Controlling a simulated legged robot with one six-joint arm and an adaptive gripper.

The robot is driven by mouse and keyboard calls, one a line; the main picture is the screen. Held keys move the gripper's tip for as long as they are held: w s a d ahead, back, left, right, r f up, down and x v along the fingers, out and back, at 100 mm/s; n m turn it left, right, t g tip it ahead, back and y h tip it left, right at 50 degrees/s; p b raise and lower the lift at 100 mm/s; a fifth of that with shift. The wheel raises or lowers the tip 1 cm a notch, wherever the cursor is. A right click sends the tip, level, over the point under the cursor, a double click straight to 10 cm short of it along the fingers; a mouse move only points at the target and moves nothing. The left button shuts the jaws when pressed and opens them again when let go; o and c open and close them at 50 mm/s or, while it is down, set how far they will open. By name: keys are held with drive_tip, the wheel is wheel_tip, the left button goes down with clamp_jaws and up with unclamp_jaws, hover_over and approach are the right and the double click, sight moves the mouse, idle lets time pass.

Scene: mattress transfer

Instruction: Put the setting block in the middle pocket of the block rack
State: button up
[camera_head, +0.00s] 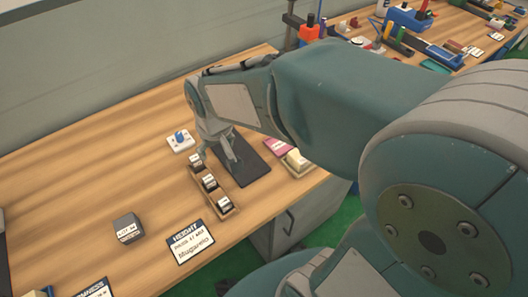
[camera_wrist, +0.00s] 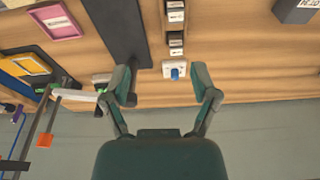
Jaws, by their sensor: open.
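A dark grey block with a white label (camera_head: 128,228), which looks like the setting block, sits alone on the wooden table left of the rack; its label is too small to read surely. It is at the top right of the wrist view (camera_wrist: 296,11). The narrow wooden block rack (camera_head: 229,212) holds dark pieces with white labels; whether each pocket is filled I cannot tell. Part of the rack shows at the top of the wrist view (camera_wrist: 176,58). My gripper (camera_wrist: 166,97) is open and empty, its fingers apart, above the table near the rack's far end.
A dark mat (camera_head: 247,167) lies right of the rack. A white plate with a blue knob (camera_head: 180,141) is behind it. A pink tray (camera_head: 277,147) and a tray with a cream block (camera_head: 297,161) stand further right. A HEIGHT sign (camera_head: 190,243) lies in front. The table's left middle is clear.

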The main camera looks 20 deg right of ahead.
drive_tip(key=s+d+r+t, duration=0.1)
drive_tip(key=s+d+r, duration=0.2)
drive_tip(key=s, duration=0.3)
drive_tip(key=s+d+r+m+t, duration=0.1)
drive_tip(key=s+d+r+t, duration=0.1)
drive_tip(key=s+d+r, duration=0.2)
drive_tip(key=shift+s+r+m, duration=0.3)
drive_tip(key=shift+s+r, duration=0.3)
drive_tip(key=shift+s, duration=0.5)
idle(1.2)
